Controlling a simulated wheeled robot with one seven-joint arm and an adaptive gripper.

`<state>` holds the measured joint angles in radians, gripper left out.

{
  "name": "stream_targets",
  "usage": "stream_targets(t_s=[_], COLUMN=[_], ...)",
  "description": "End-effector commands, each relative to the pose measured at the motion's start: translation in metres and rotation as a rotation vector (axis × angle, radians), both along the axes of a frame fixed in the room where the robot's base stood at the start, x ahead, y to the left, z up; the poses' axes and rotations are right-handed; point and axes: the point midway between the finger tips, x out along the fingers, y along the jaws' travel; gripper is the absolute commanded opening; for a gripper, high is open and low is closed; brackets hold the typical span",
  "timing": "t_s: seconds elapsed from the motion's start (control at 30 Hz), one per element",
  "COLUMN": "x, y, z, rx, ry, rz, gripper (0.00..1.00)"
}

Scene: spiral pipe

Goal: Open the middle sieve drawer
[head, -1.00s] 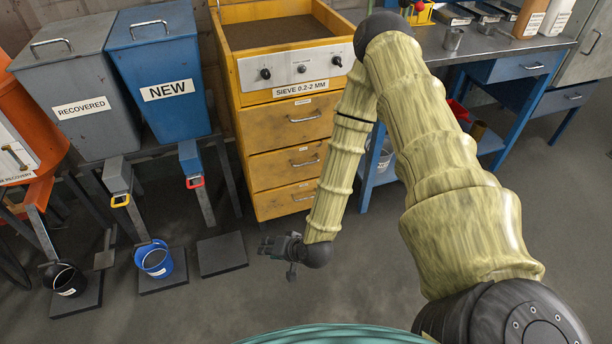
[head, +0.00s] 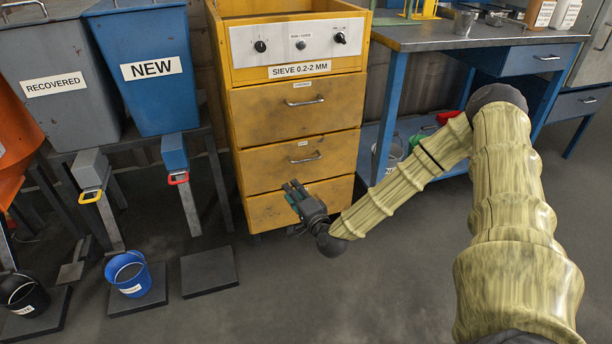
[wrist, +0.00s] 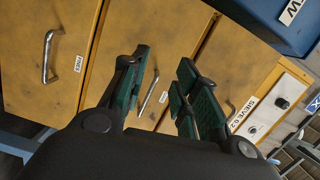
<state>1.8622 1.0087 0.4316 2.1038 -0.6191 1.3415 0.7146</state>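The yellow sieve cabinet stands ahead with three drawers stacked under its control panel. The middle sieve drawer (head: 262,171) is closed, with a metal bar handle (head: 306,158). My gripper (head: 292,188) is in front of the cabinet, just below that handle in the head view, and overlaps the bottom drawer (head: 336,190). In the wrist view, my gripper (wrist: 164,60) is open and empty. The middle drawer's handle (wrist: 148,94) shows between its two fingers, apart from them. The distance to the handle is hard to tell.
The top drawer (head: 258,115) is also closed. The blue workbench (head: 385,120) stands to the right. The blue NEW bin (head: 150,100) and grey RECOVERED bin (head: 65,110) stand left, with a blue bucket (head: 128,275) below. Floor before the cabinet is clear.

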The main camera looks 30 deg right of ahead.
Motion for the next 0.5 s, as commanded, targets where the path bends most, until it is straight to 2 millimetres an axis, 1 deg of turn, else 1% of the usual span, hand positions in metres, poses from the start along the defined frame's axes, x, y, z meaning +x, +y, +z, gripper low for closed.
stream_targets(t_s=[0.03,0.2,0.33,0.5], x=[0.002,0.006,0.006,0.007], y=[-0.015,-0.056,-0.076,-0.088], z=[-0.013,-0.013,-0.011,-0.007], rx=[0.019,0.069,0.093,0.107], ry=[-0.036,-0.147,-0.204,-0.237], rz=[-0.027,-0.098,-0.131,-0.149], gripper=[0.30,0.30,0.30,0.30])
